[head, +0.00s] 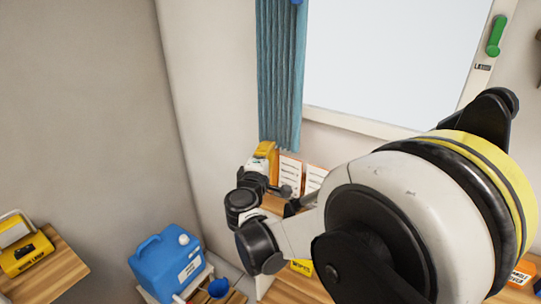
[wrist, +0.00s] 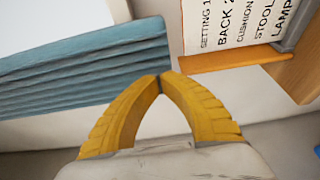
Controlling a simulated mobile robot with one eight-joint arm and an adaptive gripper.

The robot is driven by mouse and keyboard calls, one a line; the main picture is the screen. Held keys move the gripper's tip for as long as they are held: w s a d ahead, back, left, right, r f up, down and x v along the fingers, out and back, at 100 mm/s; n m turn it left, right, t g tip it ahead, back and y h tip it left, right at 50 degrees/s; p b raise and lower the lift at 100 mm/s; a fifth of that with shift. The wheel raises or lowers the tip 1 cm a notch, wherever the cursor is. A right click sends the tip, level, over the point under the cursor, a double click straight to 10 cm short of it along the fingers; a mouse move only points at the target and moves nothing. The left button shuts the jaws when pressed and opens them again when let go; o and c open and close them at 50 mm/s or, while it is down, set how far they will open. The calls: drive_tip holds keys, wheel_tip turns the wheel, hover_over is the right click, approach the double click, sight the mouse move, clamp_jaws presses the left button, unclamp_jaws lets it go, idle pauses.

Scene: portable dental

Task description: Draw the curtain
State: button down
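A blue-teal curtain (head: 280,75) hangs bunched at the left side of a bright window (head: 390,55); most of the pane is uncovered. My gripper (head: 266,149) is at the curtain's lower end in the head view. In the wrist view the yellow fingertips of my gripper (wrist: 164,77) meet, so it looks shut. The pleated curtain (wrist: 85,65) lies just beyond the tips, its end close to them. I cannot tell whether the tips touch or pinch any cloth. A blue piece (head: 297,2) shows at the curtain's top, cut off by the frame.
A printed card (wrist: 235,25) on an orange-edged holder stands close to the right of the fingertips. A green handle (head: 496,36) is on the window's right frame. A blue jug (head: 170,262) stands low left, a yellow case (head: 24,250) on a wooden surface further left.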

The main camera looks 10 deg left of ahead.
drive_tip(key=w+d+b, duration=0.1)
drive_tip(key=w+d, duration=0.2)
drive_tip(key=shift+w+d+b, duration=0.25)
drive_tip(key=shift+w+b, duration=0.1)
drive_tip(key=shift+d, duration=0.1)
drive_tip(key=shift+d, duration=0.1)
